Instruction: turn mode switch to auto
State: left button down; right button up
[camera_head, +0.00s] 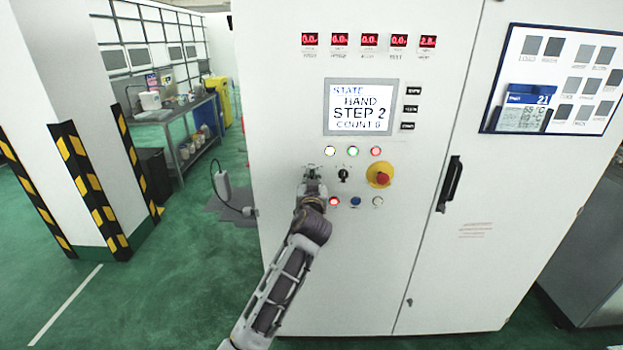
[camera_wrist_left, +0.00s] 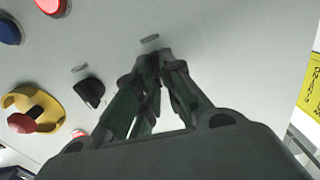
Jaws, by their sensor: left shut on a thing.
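The white cabinet (camera_head: 380,250) carries a control panel. My left gripper (camera_head: 311,173) is at the left end of the knob row, against the panel. In the left wrist view its fingers (camera_wrist_left: 153,70) are closed together just beside a small label plate (camera_wrist_left: 150,38). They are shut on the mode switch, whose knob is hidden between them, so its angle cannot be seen. A second black knob (camera_head: 343,174) is free to the right; it also shows in the left wrist view (camera_wrist_left: 90,92). The screen (camera_head: 360,107) reads STATE HAND, STEP 2, COUNT 0. My right gripper is not in view.
A red emergency stop on a yellow base (camera_head: 379,174) is right of the free knob. Lamps sit above; a lit red button (camera_head: 334,201) and a blue button (camera_head: 355,201) sit below. A black door handle (camera_head: 450,184) is further right. Green floor is open at left.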

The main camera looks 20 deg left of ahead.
pick_arm(q)
jog(key=m+p, duration=0.2)
jog(key=m, duration=0.3)
jog(key=shift+d+f+m+p, duration=0.1)
jog(key=shift+m+p, duration=0.5)
jog(key=shift+m, duration=1)
jog(key=c, duration=1.5)
grip_release()
jog(key=shift+c, duration=0.2)
jog(key=v, duration=1.2)
jog(key=shift+d, duration=0.1)
